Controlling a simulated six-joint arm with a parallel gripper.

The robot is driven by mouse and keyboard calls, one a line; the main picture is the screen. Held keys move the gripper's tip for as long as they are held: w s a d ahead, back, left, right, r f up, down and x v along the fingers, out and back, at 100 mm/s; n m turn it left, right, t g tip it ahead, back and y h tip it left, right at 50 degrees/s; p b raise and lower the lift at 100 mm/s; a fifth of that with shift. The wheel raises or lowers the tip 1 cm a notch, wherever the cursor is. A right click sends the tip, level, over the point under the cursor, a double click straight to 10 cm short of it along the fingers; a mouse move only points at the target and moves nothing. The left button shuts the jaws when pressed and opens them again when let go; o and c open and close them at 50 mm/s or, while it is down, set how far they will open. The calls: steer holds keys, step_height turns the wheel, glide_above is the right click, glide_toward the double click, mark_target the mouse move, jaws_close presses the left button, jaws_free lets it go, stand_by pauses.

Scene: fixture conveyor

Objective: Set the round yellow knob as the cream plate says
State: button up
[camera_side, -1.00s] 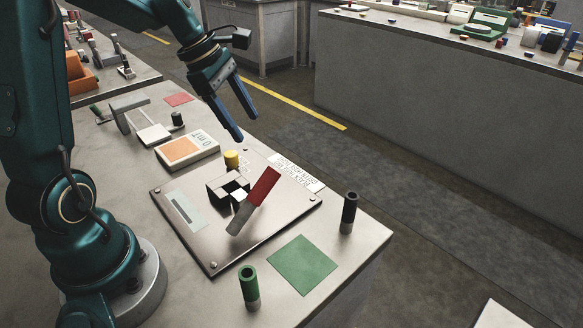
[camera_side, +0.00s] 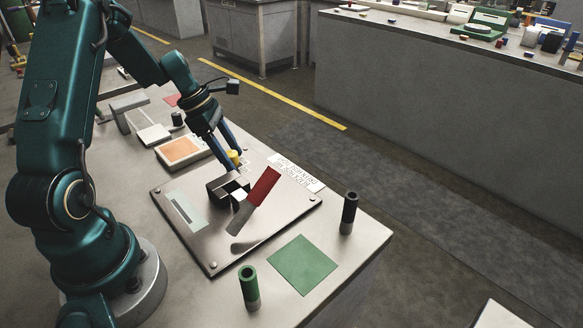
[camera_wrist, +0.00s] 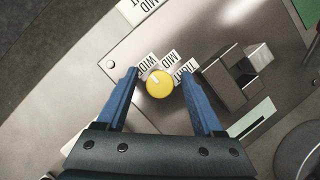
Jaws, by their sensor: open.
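The round yellow knob (camera_wrist: 160,84) has a white mark toward its upper left. Beside it are labels reading WIDE (camera_wrist: 148,66), MID (camera_wrist: 166,58) and TIGHT (camera_wrist: 186,72); the mark points roughly at WIDE. My gripper (camera_wrist: 158,74) is open, one blue finger on each side of the knob, with gaps showing. In the side view my gripper (camera_side: 230,164) reaches down at the knob (camera_side: 234,157), which is partly hidden. A pale plate with printed lines (camera_side: 296,176) lies at the panel's far edge; in the wrist view its visible part (camera_wrist: 137,8) shows MID.
A dark block fixture (camera_side: 226,186) and a tilted red-and-grey bar (camera_side: 264,188) stand close to the knob on the metal panel (camera_side: 215,253). An orange-topped box (camera_side: 184,150) is to the left. Black (camera_side: 349,213) and green (camera_side: 249,287) cylinders stand near a green mat (camera_side: 302,265).

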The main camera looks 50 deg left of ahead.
jaws_close()
steer(key=m+g, duration=0.1)
steer(key=m, duration=0.2)
steer(key=m+g+h, duration=0.1)
steer(key=m, duration=0.1)
steer(key=shift+m, duration=0.4)
steer(key=m+g, duration=0.2)
steer(key=m, duration=0.4)
steer(key=m+g, duration=0.1)
steer(key=m, duration=0.2)
steer(key=m+g+y, duration=0.1)
steer(key=m, duration=0.2)
steer(key=shift+m+g, duration=0.3)
steer(key=m+y, duration=0.1)
steer(key=m, duration=0.1)
steer(key=m+g+y, duration=0.1)
steer(key=m, duration=0.2)
steer(key=shift+m, duration=0.4)
